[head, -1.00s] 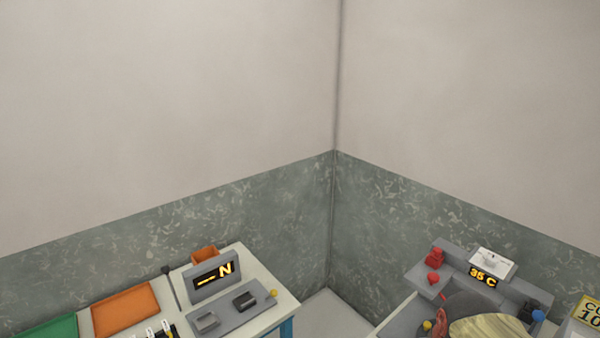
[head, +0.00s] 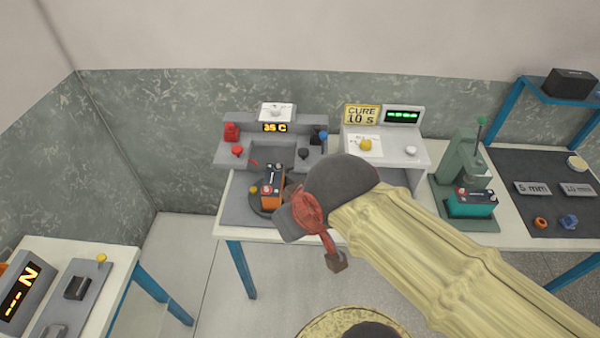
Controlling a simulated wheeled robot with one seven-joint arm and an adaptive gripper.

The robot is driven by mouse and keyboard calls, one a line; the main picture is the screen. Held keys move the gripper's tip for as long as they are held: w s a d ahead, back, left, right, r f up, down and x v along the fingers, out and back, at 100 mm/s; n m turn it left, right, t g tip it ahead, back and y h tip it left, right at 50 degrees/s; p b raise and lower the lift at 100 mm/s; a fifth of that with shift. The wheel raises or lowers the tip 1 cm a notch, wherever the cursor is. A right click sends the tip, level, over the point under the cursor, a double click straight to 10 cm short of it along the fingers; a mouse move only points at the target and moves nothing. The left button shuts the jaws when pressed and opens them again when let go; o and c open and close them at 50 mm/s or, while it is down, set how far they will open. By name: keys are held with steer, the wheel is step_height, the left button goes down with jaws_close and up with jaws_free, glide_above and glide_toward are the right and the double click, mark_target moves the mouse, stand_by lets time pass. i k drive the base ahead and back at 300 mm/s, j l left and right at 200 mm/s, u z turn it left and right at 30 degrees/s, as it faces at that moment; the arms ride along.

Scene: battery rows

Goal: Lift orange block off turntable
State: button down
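The orange block (head: 272,194) is an upright orange battery-like block with a dark top and terminals. It stands on the dark round turntable (head: 257,208) in the grey station at the middle left of the head view. My arm reaches in from the lower right and hides the turntable's right side. My gripper (head: 337,262), a dark tip below a red part, hangs to the right of and lower in the picture than the block, apart from it. I cannot see whether its fingers are open or shut.
A grey station with a "35 C" display (head: 275,127) and red and blue terminals stands behind the block. A "CURE 10 s" sign (head: 362,115) and a green press (head: 462,165) holding a teal block (head: 473,203) are to the right. Another bench (head: 62,250) is at lower left.

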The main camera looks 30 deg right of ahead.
mark_target(272, 184)
steer(key=z, duration=0.45)
steer(key=j+z, duration=0.3)
steer(key=j, duration=1.15)
steer(key=k, duration=0.1)
